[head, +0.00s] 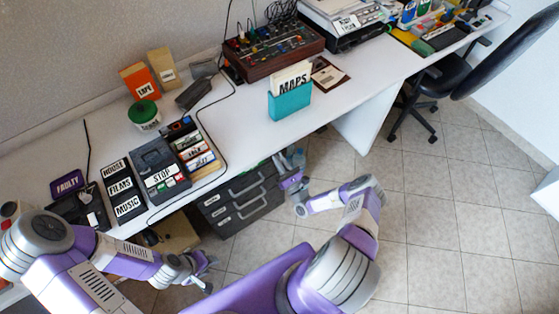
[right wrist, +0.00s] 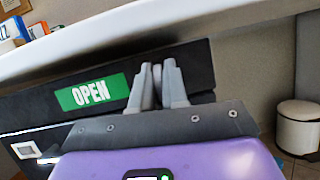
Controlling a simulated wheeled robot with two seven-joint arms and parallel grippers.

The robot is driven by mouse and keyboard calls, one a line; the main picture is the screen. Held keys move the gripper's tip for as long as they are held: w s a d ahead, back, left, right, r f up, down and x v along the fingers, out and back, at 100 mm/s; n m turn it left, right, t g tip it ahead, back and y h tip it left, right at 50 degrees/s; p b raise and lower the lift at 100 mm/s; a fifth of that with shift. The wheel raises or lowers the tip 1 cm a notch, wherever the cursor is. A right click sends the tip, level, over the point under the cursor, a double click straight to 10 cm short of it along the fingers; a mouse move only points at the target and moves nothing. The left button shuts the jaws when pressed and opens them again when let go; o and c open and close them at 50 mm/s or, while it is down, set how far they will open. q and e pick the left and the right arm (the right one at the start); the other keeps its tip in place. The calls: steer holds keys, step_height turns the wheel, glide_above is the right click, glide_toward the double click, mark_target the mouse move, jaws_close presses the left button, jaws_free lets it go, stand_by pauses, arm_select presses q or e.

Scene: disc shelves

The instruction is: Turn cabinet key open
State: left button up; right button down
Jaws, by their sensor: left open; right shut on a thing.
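The dark grey cabinet (head: 232,208) stands under the white desk, its drawer handles facing out. In the right wrist view its dark front (right wrist: 200,58) shows close up with a green OPEN label (right wrist: 91,92). My right gripper (head: 291,174) is at the cabinet's upper right corner. In the right wrist view its fingers (right wrist: 157,70) are shut on a thin grey piece, the key (right wrist: 157,88), right of the OPEN label. The fingers hide most of the key, so I cannot tell how far it is turned. My left gripper (head: 203,270) is open and empty, low over the floor left of the cabinet.
The desk (head: 235,120) overhangs the cabinet; its edge (right wrist: 150,40) runs just above my right gripper. A cardboard box (head: 178,236) sits left of the cabinet. A white bin (right wrist: 298,128) stands at the right. The tiled floor (head: 430,220) is clear.

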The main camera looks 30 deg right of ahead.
steer(key=shift+n+y, duration=0.6)
steer(key=shift+n, duration=0.3)
steer(key=c, duration=1.2)
jaws_free()
steer(key=shift+c, duration=0.2)
steer(key=v, duration=0.7)
steer(key=shift+s, duration=0.35)
